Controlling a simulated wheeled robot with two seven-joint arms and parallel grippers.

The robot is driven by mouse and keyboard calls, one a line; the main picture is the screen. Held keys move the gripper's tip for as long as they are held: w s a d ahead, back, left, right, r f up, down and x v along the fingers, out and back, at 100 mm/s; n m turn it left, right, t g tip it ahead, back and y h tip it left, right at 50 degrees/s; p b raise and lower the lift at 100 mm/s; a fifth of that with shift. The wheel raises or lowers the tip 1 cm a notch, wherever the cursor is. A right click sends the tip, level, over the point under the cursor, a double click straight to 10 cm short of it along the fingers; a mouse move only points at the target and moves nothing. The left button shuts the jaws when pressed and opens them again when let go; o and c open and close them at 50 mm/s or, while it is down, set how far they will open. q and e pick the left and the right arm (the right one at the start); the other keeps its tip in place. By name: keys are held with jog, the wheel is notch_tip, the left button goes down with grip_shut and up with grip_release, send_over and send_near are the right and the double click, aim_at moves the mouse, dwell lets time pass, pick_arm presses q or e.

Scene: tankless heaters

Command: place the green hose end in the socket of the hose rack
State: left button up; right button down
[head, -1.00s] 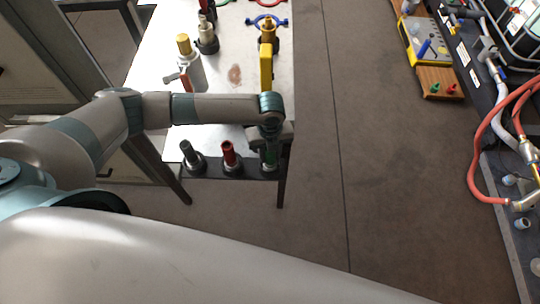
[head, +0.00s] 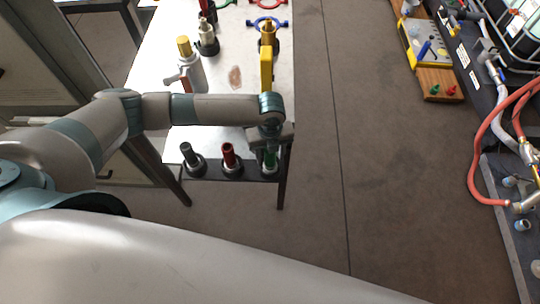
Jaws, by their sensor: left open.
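The hose rack (head: 212,172) is a dark strip along the near edge of the white table, with several sockets in a row. The green hose end (head: 270,159) stands upright at the rack's right socket; my gripper partly covers it, and its seating depth is hard to tell. A dark grey hose end (head: 188,153) and a red hose end (head: 228,155) stand upright in the other sockets. My left gripper (head: 269,148) is open, pointing down at the top of the green hose end. Its fingertips are small and partly hidden. My right gripper is not in view.
A cluttered bench with a red hose (head: 475,160) is at right. The floor between is clear.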

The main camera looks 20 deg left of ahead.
pick_arm(q)
notch_tip(320, 180, up, 12)
jog(key=shift+f+b, duration=0.2)
jog(key=shift+b, duration=0.6)
dwell(0.3)
